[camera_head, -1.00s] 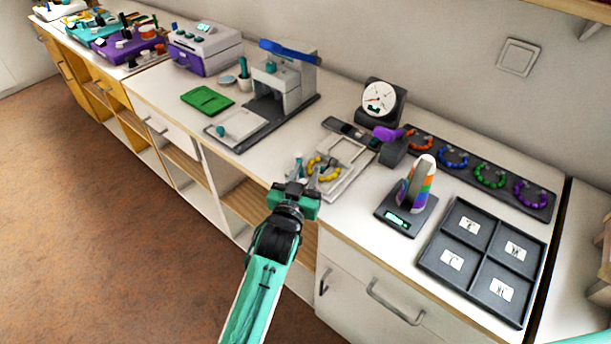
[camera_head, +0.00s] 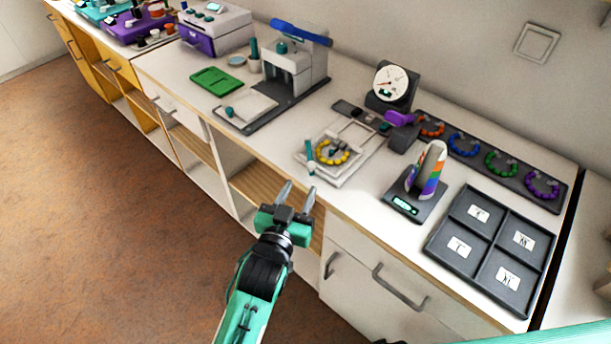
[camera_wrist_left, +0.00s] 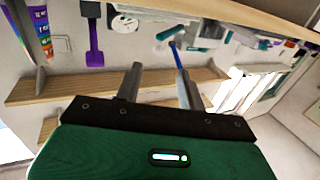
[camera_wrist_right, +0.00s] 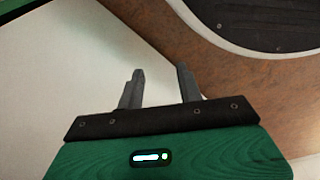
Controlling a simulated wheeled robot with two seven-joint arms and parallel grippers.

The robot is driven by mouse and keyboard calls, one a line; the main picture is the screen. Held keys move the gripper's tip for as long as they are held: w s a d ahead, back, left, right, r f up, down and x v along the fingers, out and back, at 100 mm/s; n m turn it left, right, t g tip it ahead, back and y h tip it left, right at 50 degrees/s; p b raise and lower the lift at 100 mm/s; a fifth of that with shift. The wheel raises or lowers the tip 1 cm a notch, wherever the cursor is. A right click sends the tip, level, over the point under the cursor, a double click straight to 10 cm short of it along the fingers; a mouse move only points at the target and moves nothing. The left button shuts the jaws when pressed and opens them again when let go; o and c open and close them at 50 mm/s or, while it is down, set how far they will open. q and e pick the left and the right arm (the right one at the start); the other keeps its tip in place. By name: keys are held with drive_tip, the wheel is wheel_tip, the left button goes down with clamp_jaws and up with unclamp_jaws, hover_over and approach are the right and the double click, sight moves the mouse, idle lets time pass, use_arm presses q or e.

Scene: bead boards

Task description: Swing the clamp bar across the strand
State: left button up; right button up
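A ring of yellow beads, the strand (camera_head: 346,148), lies on a pale board (camera_head: 345,178) near the counter's front edge. A slim teal-handled piece (camera_head: 309,150) stands at the board's front left corner, beside the strand; it looks like the clamp bar, but I cannot be sure. My left gripper (camera_head: 298,190) is open and empty, in front of the counter edge and apart from the board. Its parted fingers also show in the left wrist view (camera_wrist_left: 160,80). My right gripper (camera_wrist_right: 160,70) is open and empty in the right wrist view, away from the board.
A scale with a rainbow-striped piece (camera_head: 428,170) and a dark sectioned tray (camera_head: 468,265) stand right of the board. A purple-handled tool (camera_head: 400,118), a dial gauge (camera_head: 390,83) and a rack of bead rings (camera_head: 475,160) are behind. A press (camera_head: 295,60) stands left.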

use_arm(q)
drive_tip(key=shift+v, duration=1.45)
